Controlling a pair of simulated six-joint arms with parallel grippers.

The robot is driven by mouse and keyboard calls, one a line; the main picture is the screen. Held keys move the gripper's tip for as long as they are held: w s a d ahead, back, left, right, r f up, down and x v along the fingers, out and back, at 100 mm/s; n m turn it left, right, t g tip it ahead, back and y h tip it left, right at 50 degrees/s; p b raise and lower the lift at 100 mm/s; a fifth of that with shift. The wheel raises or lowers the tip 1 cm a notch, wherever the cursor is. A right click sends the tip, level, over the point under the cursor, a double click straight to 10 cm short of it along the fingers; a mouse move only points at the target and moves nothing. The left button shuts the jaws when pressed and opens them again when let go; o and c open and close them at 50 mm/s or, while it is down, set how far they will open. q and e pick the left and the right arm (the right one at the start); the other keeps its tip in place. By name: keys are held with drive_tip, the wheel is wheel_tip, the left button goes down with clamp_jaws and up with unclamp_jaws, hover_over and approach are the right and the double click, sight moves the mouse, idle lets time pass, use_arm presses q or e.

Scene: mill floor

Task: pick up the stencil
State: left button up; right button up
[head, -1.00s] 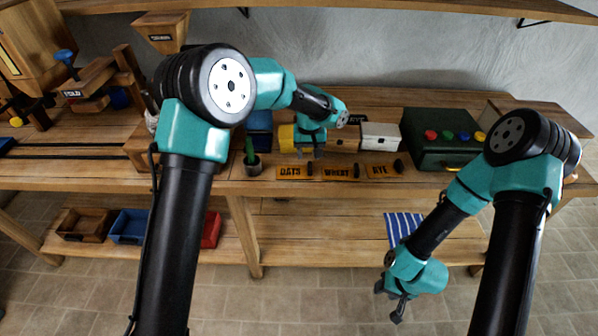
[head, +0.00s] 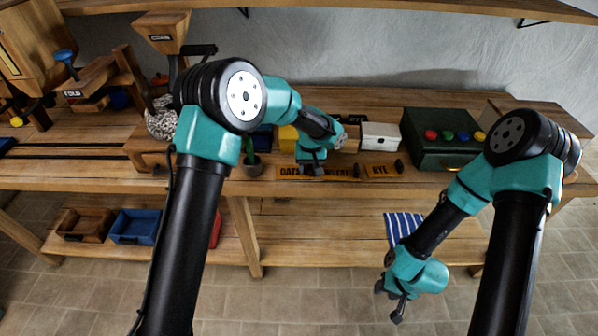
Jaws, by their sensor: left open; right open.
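Three orange stencils lie in a row near the front edge of the bench: the OATS stencil (head: 287,171), the WHEAT stencil (head: 343,173) and the RYE stencil (head: 380,171). Each has a small dark knob at its right end; the OATS one is hidden now. My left gripper (head: 314,170) is open and points down over the OATS and WHEAT stencils, covering where they meet. Whether it touches either one is hard to tell. My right gripper (head: 393,303) is open and empty, hanging low in front of the bench, away from the stencils.
Behind the stencils stand a white box (head: 380,136) and a green case (head: 437,150) with coloured knobs. A small potted cactus (head: 252,166) stands left of OATS. A striped cloth (head: 401,226), a blue bin (head: 133,226) and a wooden bin (head: 84,224) are on the lower shelf.

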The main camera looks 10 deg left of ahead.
use_arm(q)
drive_tip(key=shift+c, duration=0.3)
clamp_jaws()
idle(0.4)
